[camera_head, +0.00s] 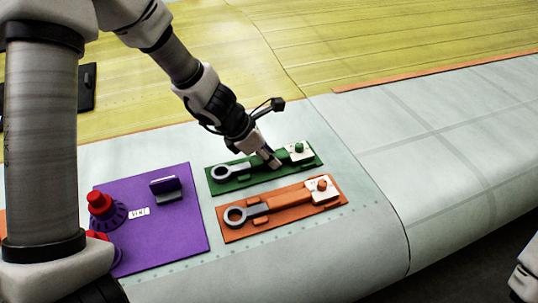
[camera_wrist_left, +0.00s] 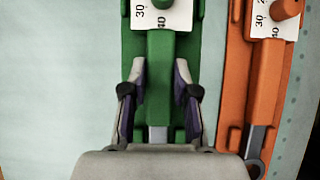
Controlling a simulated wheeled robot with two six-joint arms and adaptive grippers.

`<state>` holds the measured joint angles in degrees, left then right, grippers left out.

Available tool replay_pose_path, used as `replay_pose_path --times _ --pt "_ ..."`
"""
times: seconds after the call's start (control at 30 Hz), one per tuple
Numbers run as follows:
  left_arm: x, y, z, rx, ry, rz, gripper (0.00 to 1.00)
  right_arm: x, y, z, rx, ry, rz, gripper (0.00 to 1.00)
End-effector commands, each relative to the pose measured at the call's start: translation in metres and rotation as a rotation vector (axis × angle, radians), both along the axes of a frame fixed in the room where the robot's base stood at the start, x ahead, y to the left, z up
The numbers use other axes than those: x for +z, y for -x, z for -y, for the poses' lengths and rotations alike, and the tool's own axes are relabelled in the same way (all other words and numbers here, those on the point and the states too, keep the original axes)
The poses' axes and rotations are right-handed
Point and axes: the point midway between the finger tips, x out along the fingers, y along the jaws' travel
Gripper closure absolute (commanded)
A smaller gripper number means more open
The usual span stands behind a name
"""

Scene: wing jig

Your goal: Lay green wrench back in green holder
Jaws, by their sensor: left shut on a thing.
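The green wrench (camera_wrist_left: 160,75) has a green handle, a grey shaft and a grey ring end (camera_head: 221,172). It lies lengthwise along the green holder (camera_head: 312,163), which also shows in the left wrist view (camera_wrist_left: 132,47). A white plate with numbers and a green knob (camera_head: 299,147) is at the right end. My left gripper (camera_head: 268,160) comes down from above and is shut on the wrench handle, one finger on each side (camera_wrist_left: 160,100). Whether the wrench rests fully on the holder is hard to tell.
An orange holder with an orange wrench (camera_head: 287,201) lies close beside the green one. A purple board (camera_head: 180,235) with red knobs (camera_head: 99,203) and an upright grey block (camera_head: 165,187) is at the left. The pale wing surface (camera_head: 450,120) to the right is clear.

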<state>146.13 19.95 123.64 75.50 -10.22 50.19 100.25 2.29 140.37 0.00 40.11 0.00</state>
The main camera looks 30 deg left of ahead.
Motion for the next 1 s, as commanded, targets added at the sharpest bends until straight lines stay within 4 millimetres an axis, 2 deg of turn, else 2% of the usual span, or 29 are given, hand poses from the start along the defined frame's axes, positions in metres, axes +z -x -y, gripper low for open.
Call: replay_pose_path --times 0.07,0.1,0.17,0.47,0.63,0.83,1.0 --pt "-0.001 0.001 0.000 -0.001 0.002 -0.003 1.00 0.000 0.000 0.000 0.000 0.000 0.000 0.45" --pt "-0.001 0.001 0.000 -0.001 0.002 -0.003 0.64 0.000 0.000 0.000 0.000 0.000 0.000 0.45" --pt "-0.001 0.001 0.000 -0.001 0.002 -0.003 0.43 0.000 0.000 0.000 0.000 0.000 0.000 0.45" --pt "-0.001 0.001 0.000 -0.001 0.001 -0.004 0.42 0.000 0.000 0.000 0.000 0.000 0.000 0.45" --pt "0.006 0.000 0.001 -0.002 0.002 -0.001 0.42 0.000 0.000 0.000 0.000 0.000 0.000 0.45" --pt "0.027 0.000 0.000 -0.003 -0.001 0.002 0.42 0.000 0.000 0.000 0.000 0.000 0.000 0.45" --pt "0.055 -0.001 0.001 -0.005 -0.002 0.004 0.42 0.000 0.000 0.000 0.000 0.000 0.000 0.45"
